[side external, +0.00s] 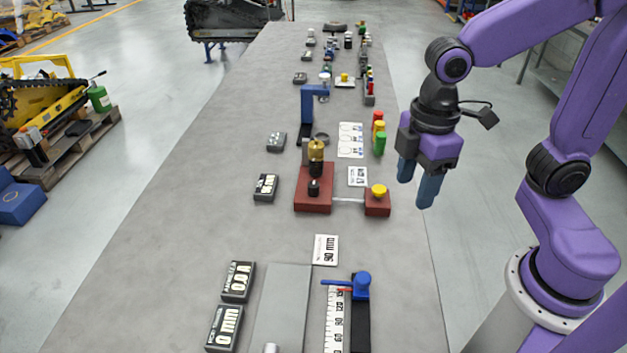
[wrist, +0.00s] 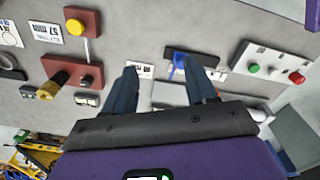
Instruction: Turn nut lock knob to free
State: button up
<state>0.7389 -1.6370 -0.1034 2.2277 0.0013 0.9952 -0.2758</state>
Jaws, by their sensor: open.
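A dark red base (side external: 313,203) stands near the middle of the bench. It carries a brass knurled cylinder (side external: 316,151) on a black body and a small black knob (side external: 314,187) in front. A thin rod joins it to a smaller red block (side external: 377,207) with a yellow knob (side external: 379,190). No label shows which knob is the nut lock. In the wrist view the brass cylinder (wrist: 59,79) and yellow knob (wrist: 74,27) are at the left. My gripper (side external: 417,182) is open and empty, raised near the bench's right edge, right of the yellow knob; it also shows in the wrist view (wrist: 160,70).
A blue slider (side external: 361,283) with a ruler stands at the near end. A blue bracket (side external: 307,105) and red, yellow and green parts (side external: 379,132) stand farther back. Dark readout boxes (side external: 265,187) line the left. The left bench strip is clear.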

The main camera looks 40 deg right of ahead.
jog(key=w+a+r+n, duration=0.1)
jog(key=w+a, duration=0.2)
jog(key=w, duration=1)
jog(key=n, duration=0.1)
send_near(313, 184)
notch_tip(313, 184, down, 9)
jog(key=shift+a+r, duration=0.1)
jog(key=shift+c, duration=0.3)
jog(key=c, duration=1)
